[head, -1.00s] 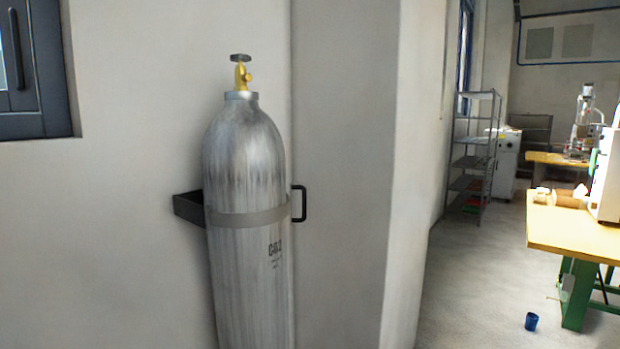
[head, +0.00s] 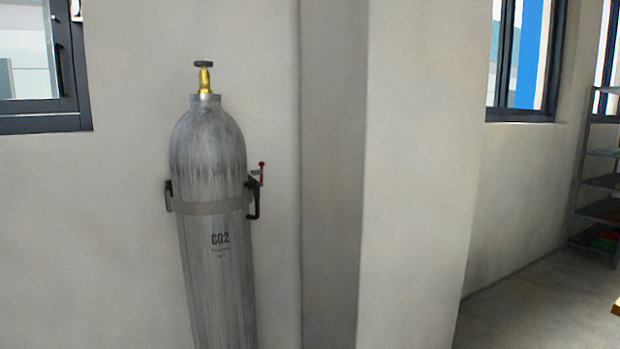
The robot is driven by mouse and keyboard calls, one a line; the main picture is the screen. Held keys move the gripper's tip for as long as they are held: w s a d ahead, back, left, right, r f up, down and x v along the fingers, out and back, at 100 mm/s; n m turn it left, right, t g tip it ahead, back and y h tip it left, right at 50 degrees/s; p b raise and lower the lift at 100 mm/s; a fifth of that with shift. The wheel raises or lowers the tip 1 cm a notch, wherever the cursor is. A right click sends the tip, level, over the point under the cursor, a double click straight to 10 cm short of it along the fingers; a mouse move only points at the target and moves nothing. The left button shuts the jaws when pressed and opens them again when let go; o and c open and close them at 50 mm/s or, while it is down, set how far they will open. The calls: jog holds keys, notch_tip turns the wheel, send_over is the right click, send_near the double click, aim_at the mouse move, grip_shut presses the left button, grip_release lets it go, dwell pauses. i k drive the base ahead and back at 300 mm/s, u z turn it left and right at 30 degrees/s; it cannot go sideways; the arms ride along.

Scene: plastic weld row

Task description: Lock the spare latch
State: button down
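A grey gas cylinder (head: 207,250) marked CO2 stands against the wall, with a brass valve (head: 205,80) and dark handwheel on top. A grey strap (head: 208,206) runs around its front at mid height. At the strap's right end is a small latch (head: 256,178) with a red-tipped lever standing up, beside a black handle (head: 254,203). I cannot tell from here whether this is the spare latch or whether it is locked. My gripper is not in view.
A wall pillar (head: 410,180) juts out to the right of the cylinder. A window (head: 40,60) is at the left. A metal shelf rack (head: 600,185) stands at the far right, with bare floor (head: 540,300) in front of it.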

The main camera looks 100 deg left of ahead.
aim_at(262, 164)
jog(key=u, duration=0.1)
jog(key=i, duration=0.25)
jog(key=u, duration=3.85)
jog(key=i, duration=1.45)
jog(key=z, duration=0.35)
